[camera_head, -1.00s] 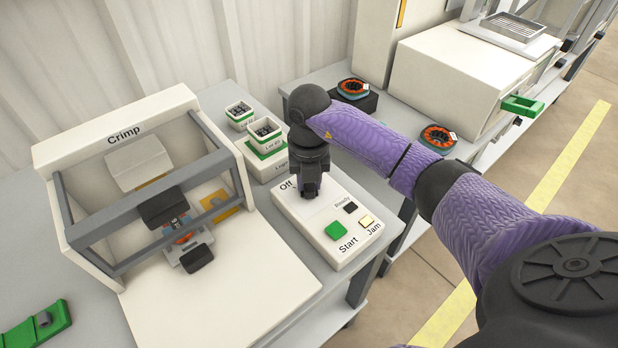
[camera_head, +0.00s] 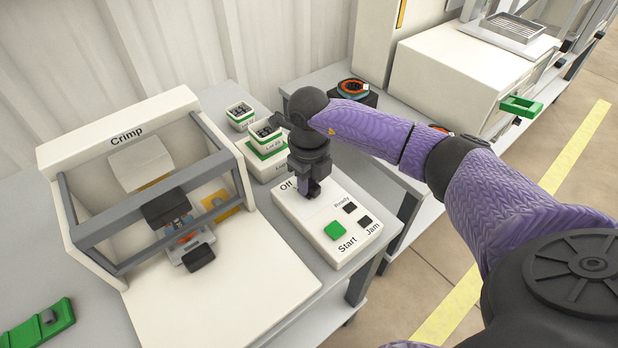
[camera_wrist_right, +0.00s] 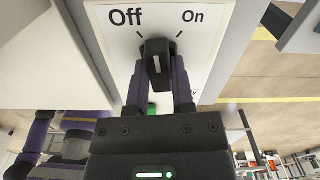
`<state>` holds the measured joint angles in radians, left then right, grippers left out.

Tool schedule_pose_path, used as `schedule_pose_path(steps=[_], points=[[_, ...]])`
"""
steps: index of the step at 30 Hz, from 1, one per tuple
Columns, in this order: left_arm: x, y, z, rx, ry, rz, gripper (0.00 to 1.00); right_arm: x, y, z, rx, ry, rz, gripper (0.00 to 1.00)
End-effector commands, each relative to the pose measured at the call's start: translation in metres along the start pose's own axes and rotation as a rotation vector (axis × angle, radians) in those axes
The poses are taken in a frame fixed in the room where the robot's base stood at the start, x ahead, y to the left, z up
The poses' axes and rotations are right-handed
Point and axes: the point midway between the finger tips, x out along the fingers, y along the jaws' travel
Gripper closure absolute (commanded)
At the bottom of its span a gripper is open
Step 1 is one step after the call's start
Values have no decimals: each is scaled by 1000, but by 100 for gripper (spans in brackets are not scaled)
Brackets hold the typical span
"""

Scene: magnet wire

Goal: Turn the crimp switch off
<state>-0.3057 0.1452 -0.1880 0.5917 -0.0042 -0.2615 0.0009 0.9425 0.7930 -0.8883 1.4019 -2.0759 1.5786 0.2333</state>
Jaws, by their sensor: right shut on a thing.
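The crimp switch is a dark knob with a white mark on a white panel, seen in the right wrist view (camera_wrist_right: 156,60) below the printed words Off and On. Its mark looks about upright there, and I cannot tell exactly which word it points to. My right gripper (camera_head: 312,190) is shut on the knob, with one finger on each side. In the head view the gripper hides the knob and part of the panel's lettering. The control panel (camera_head: 306,220) also carries a green Start button (camera_head: 335,231) and dark Ready and Jam squares. My left gripper is not in view.
The Crimp machine (camera_head: 115,140) with its grey frame stands left of the panel. Small labelled bins (camera_head: 266,140) stand behind the panel. A green fixture (camera_head: 40,328) lies at the lower left. A second table with a round orange part (camera_head: 353,87) is behind my right arm.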

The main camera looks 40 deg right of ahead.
Motion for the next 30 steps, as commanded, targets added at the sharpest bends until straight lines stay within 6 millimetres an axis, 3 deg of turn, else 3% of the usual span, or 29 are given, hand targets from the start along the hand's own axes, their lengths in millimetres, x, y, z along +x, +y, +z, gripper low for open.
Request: schedule_pose_path(steps=[15, 30], points=[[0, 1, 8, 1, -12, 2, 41, -1, 0, 1, -387, -3, -1, 100], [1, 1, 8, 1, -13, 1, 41, -1, 0, 1, -507, -3, -1, 100]])
